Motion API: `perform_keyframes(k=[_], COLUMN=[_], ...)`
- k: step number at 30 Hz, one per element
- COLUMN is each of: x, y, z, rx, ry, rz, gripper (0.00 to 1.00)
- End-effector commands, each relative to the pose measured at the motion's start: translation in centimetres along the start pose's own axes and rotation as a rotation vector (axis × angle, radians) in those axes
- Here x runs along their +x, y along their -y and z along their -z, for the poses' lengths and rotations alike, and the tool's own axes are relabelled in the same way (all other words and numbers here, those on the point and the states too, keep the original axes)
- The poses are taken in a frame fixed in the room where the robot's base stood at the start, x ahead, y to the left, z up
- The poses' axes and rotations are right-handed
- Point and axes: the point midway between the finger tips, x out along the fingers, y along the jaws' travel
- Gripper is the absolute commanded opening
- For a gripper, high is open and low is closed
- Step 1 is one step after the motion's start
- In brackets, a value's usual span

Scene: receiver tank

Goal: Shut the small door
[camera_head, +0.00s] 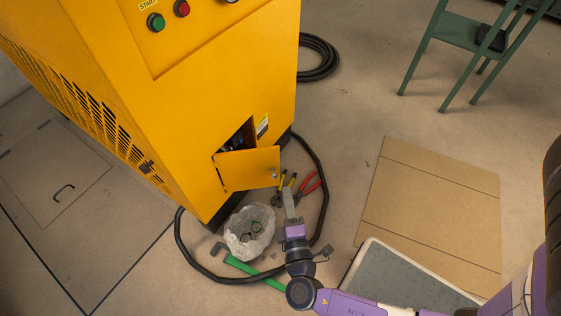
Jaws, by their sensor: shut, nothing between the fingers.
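The small door (250,168) is a yellow panel low on the front of the large yellow cabinet (200,60). It stands open, swung outward, with a small round latch near its right edge. Part of the dark opening (238,139) shows behind and above it, with dark parts inside. My gripper (289,192) is shut and empty, its fingers pointing up the picture, just below the door's right end. In this view I cannot tell whether the fingertips touch the door.
Flat cardboard (432,210) lies at right. A green stool (458,32) stands at the back right.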

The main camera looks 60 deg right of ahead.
Motion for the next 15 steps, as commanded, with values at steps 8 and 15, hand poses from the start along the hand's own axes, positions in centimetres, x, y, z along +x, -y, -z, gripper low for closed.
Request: perform_keyframes(k=[8,15], x=[5.6,9.8], y=[0.1,0.1], z=[-0.1,-0.1], rx=[0.002,0.0], ry=[0.004,0.003], rz=[-0.002,-0.002], gripper=[0.0,0.0])
